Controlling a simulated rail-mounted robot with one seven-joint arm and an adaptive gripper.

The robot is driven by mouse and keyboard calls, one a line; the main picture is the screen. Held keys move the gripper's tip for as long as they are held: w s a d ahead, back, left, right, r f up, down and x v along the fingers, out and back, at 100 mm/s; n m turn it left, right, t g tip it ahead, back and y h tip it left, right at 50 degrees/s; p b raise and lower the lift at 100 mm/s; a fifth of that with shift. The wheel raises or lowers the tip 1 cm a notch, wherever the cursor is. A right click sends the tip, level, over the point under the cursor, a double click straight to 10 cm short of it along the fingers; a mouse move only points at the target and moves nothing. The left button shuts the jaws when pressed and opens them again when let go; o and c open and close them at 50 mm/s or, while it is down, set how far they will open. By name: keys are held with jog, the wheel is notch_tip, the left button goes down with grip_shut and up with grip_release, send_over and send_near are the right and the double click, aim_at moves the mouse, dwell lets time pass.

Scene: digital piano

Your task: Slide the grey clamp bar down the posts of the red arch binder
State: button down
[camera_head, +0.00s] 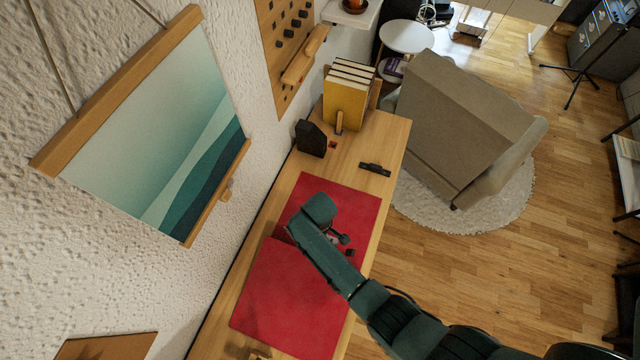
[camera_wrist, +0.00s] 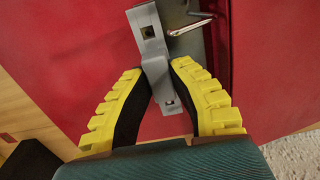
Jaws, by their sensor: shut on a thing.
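The red arch binder (camera_head: 285,300) lies open and flat on the desk, and its red cover also fills much of the wrist view (camera_wrist: 275,60). My gripper (camera_wrist: 159,70) is shut on the grey clamp bar (camera_wrist: 151,48) near its middle. The bar has a square hole near each end and reaches past the fingertips both ways. A thin metal post (camera_wrist: 190,27) shows just right of the bar's upper end, over the grey mechanism strip. I cannot tell whether any post passes through the holes. In the head view, my arm hides most of the mechanism.
A black holder (camera_head: 311,139), yellow books (camera_head: 346,100) and a small black object (camera_head: 375,169) stand or lie beyond the binder on the wooden desk (camera_head: 385,140). The wall runs close along the desk's left side. A beige armchair (camera_head: 460,120) stands to the right.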

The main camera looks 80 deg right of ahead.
jog(key=c, duration=1)
grip_release()
jog(key=shift+r+p, duration=4.5)
jog(key=shift+p, duration=0.1)
